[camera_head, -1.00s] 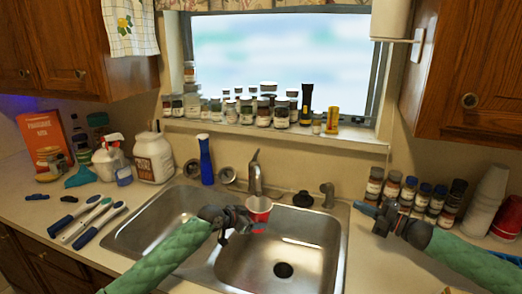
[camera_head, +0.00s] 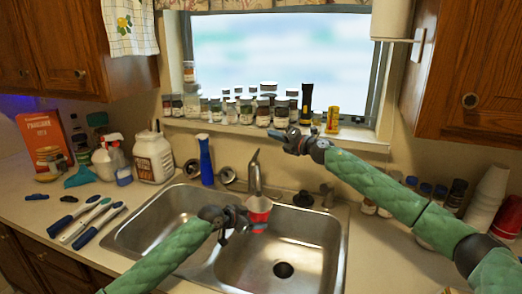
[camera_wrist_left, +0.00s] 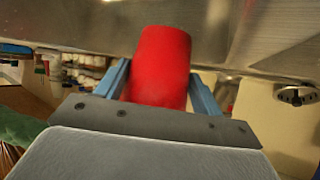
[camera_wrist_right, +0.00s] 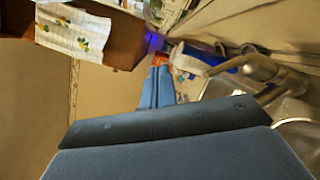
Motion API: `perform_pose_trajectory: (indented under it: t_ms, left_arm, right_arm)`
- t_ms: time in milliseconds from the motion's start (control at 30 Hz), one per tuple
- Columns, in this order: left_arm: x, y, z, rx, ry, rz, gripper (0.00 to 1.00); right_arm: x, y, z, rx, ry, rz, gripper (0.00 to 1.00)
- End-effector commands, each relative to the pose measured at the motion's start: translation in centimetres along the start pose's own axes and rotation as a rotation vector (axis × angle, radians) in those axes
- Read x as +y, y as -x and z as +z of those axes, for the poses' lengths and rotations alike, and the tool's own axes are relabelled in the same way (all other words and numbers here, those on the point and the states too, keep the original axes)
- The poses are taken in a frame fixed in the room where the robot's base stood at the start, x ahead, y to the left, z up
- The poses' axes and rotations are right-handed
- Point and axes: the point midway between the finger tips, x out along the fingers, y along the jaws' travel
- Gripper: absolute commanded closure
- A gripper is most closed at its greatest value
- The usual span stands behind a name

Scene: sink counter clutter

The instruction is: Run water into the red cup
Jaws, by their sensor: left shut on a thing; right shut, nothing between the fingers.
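The red cup (camera_head: 259,208) is under the faucet (camera_head: 254,172), over the divider between the two sink basins. My left gripper (camera_head: 246,217) is shut on it from the left. In the left wrist view the cup (camera_wrist_left: 160,67) sits between the blue fingers. My right gripper (camera_head: 278,134) is raised above and to the right of the faucet, in front of the window sill, shut and empty. Its blue fingers (camera_wrist_right: 157,87) are together in the right wrist view, where the faucet (camera_wrist_right: 255,68) shows at the right. No water stream can be made out.
Many small jars (camera_head: 245,108) line the sill behind my right gripper, with a black flashlight (camera_head: 307,103) and a yellow bottle (camera_head: 332,120). A blue bottle (camera_head: 206,160) stands left of the faucet. The right basin (camera_head: 310,245) is empty.

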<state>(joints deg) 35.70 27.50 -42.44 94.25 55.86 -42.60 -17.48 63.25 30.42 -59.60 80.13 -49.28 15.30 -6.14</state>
Motion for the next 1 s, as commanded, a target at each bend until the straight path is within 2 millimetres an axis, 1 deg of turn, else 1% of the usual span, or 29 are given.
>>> perform_pose_trajectory:
  t_ms: [33, 100, 167, 233, 300, 400, 500, 600, 700, 767, 867, 1000]
  left_arm:
    - [0.0, 0.0, 0.0, 0.000, 0.000, 0.000, 0.53]
    - [0.0, 0.0, 0.0, 0.000, 0.000, 0.000, 0.53]
    - [0.0, 0.0, 0.0, 0.000, 0.000, 0.000, 0.53]
    - [0.0, 0.0, 0.0, 0.000, 0.000, 0.000, 0.53]
    - [0.0, 0.0, 0.0, 0.000, 0.000, 0.000, 0.53]
    - [0.0, 0.0, 0.0, 0.000, 0.000, 0.000, 0.53]
    - [0.0, 0.0, 0.0, 0.000, 0.000, 0.000, 0.53]
    - [0.0, 0.0, 0.0, 0.000, 0.000, 0.000, 0.53]
    - [0.0, 0.0, 0.0, 0.000, 0.000, 0.000, 0.53]
    - [0.0, 0.0, 0.0, 0.000, 0.000, 0.000, 0.53]
    - [0.0, 0.0, 0.0, 0.000, 0.000, 0.000, 0.53]
    - [0.0, 0.0, 0.0, 0.000, 0.000, 0.000, 0.53]
  right_arm:
    - [1.4, -2.0, -0.2, 0.024, 0.030, 0.002, 1.00]
    - [2.6, -4.2, -1.3, 0.082, 0.056, -0.007, 1.00]
    - [3.2, -5.6, -2.7, 0.154, 0.068, -0.024, 1.00]
    - [3.6, -6.9, -4.8, 0.256, 0.070, -0.057, 1.00]
    - [3.6, -7.8, -6.9, 0.364, 0.067, -0.104, 1.00]
    - [3.4, -8.4, -9.5, 0.510, 0.064, -0.194, 1.00]
    - [2.8, -8.5, -11.7, 0.641, 0.063, -0.309, 1.00]
    - [2.0, -8.1, -13.1, 0.754, 0.065, -0.447, 1.00]
    - [1.3, -7.2, -13.5, 0.842, 0.072, -0.604, 1.00]
    - [1.0, -6.5, -13.2, 0.877, 0.081, -0.700, 1.00]
    - [1.0, -5.1, -11.7, 0.909, 0.109, -0.840, 1.00]
    - [1.8, -3.4, -8.4, 0.914, 0.168, -0.985, 1.00]
